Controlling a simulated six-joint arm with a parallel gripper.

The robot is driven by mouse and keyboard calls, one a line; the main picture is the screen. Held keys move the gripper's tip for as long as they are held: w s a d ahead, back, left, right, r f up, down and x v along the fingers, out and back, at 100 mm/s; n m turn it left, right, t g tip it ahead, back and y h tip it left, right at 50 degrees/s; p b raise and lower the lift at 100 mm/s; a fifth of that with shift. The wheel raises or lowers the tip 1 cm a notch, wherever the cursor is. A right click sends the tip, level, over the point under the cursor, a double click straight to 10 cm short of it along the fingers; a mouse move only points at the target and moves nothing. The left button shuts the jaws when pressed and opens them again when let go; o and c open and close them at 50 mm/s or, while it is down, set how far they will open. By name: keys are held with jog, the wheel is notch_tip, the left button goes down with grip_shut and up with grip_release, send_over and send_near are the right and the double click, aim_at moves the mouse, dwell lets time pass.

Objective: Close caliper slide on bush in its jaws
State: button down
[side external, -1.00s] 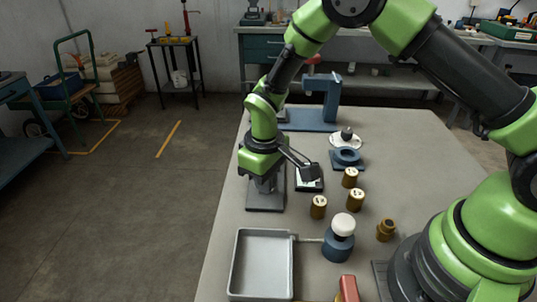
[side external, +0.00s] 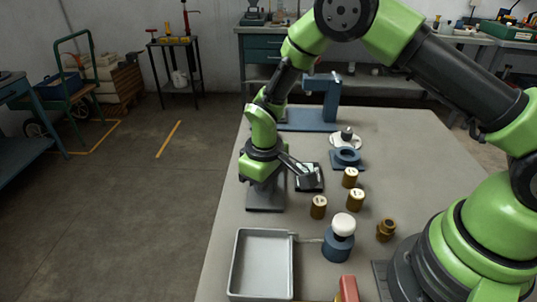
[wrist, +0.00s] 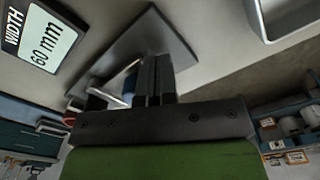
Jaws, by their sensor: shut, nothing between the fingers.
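My gripper (side external: 264,187) is low over a dark square base plate (side external: 265,206) at the table's left edge. In the wrist view its fingers (wrist: 154,62) are together, with nothing between them, and the plate (wrist: 155,30) lies beyond them. The caliper cannot be made out clearly; my gripper hides most of what stands on the plate. A pale bar (wrist: 95,103) and a bluish piece (wrist: 131,82) show beside the fingers, but I cannot tell what they are. No bush in caliper jaws is visible. A display reading "WIDTH 60 mm" (wrist: 40,36) lies beside the plate.
Several brass bushes with pale tops, one of them here (side external: 319,207), stand right of the plate. A flanged brass piece (side external: 386,230), a white-topped blue holder (side external: 338,247) and an empty grey tray (side external: 235,262) are nearer. A blue stand (side external: 330,100) is behind.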

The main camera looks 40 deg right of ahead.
jog(key=shift+w+d, duration=0.15)
jog(key=shift+d, duration=0.05)
jog(key=shift+w+d, duration=0.2)
jog(key=shift+w, duration=0.05)
jog(key=shift+w+d, duration=0.8)
dwell(0.8)
jog(key=shift+s+a, duration=0.45)
jog(key=shift+r, duration=3.5)
